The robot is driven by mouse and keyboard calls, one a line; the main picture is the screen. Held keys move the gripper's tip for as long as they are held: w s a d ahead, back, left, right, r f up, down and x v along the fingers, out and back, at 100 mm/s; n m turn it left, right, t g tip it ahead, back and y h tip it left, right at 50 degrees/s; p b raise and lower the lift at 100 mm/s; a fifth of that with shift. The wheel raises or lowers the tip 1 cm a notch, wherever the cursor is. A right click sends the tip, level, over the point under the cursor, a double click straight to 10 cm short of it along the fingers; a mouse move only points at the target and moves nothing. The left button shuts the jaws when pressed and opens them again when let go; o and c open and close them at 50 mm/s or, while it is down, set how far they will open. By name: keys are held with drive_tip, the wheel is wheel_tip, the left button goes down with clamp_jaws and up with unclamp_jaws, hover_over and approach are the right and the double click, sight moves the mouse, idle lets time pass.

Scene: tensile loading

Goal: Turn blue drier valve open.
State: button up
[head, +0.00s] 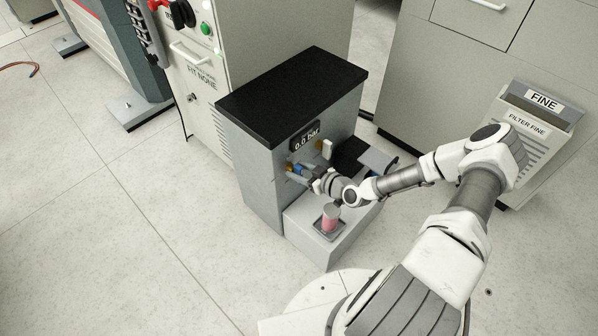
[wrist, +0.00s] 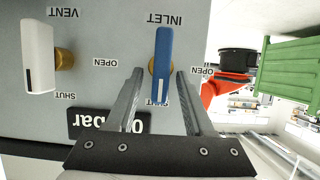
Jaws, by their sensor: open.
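The blue valve handle (wrist: 163,62) is under an INLET label on the grey cabinet face, upside down in the wrist view. It lies along the picture's vertical and its lower end partly covers a SHUT label (wrist: 157,101). An OPEN label (wrist: 200,70) is to its right. My gripper (wrist: 160,76) is open, with one finger on each side of the handle's lower part; I cannot tell whether either touches. In the head view the blue handle (head: 299,169) shows small, just at the tip of my gripper (head: 306,172).
A white VENT handle (wrist: 38,55) stands to the left in the wrist view. A 0.0 bar display (head: 306,139) is above the valves. A pink cylinder (head: 330,218) stands in a small tray on the cabinet's low front step. A FINE filter bin (head: 525,140) is at right.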

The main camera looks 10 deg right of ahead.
clamp_jaws()
